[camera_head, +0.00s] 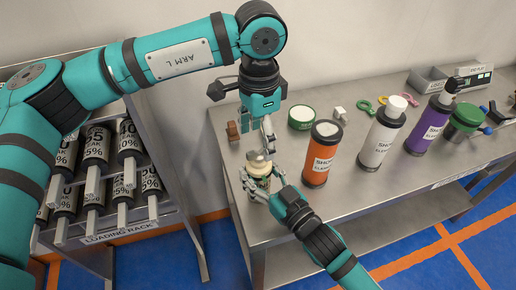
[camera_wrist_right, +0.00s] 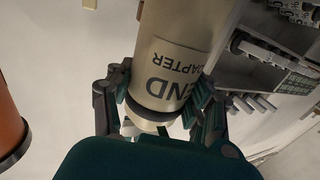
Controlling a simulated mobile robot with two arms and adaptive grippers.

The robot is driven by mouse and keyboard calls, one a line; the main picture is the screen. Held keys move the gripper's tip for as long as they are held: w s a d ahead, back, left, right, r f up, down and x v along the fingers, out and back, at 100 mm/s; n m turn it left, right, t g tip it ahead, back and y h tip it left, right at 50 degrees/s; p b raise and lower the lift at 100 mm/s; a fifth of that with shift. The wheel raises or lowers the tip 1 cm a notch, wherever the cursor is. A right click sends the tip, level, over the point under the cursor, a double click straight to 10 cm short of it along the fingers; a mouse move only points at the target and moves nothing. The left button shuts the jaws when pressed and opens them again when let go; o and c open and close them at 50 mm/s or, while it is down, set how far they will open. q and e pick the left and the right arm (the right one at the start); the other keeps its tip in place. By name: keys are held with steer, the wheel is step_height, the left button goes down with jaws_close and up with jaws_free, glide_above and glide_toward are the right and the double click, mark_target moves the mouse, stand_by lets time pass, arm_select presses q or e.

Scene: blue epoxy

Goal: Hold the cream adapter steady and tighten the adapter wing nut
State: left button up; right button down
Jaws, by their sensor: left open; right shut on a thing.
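The cream adapter (camera_head: 258,170) stands near the table's left front edge. In the right wrist view the cream adapter (camera_wrist_right: 172,62) is a cylinder with a label reading "END ADAPTER". My right gripper (camera_head: 268,190) is shut on its side, with a finger on each side in the right wrist view (camera_wrist_right: 165,97). My left gripper (camera_head: 267,138) points down from above, open, just over and slightly right of the adapter's top. A small greyish piece on the adapter's top looks like the wing nut (camera_head: 258,156); its wings cannot be made out clearly.
An orange bottle (camera_head: 319,155), a white bottle (camera_head: 383,135) and a purple bottle (camera_head: 430,125) stand to the right on the steel table (camera_head: 340,200). A green-rimmed tub (camera_head: 301,117) and a brown block (camera_head: 233,131) are behind. A loading rack (camera_head: 120,232) stands at left.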

mark_target(259, 149)
arm_select(q)
steer(key=shift+r, duration=1.4)
steer(key=shift+r, duration=0.1)
step_height(259, 149, up, 12)
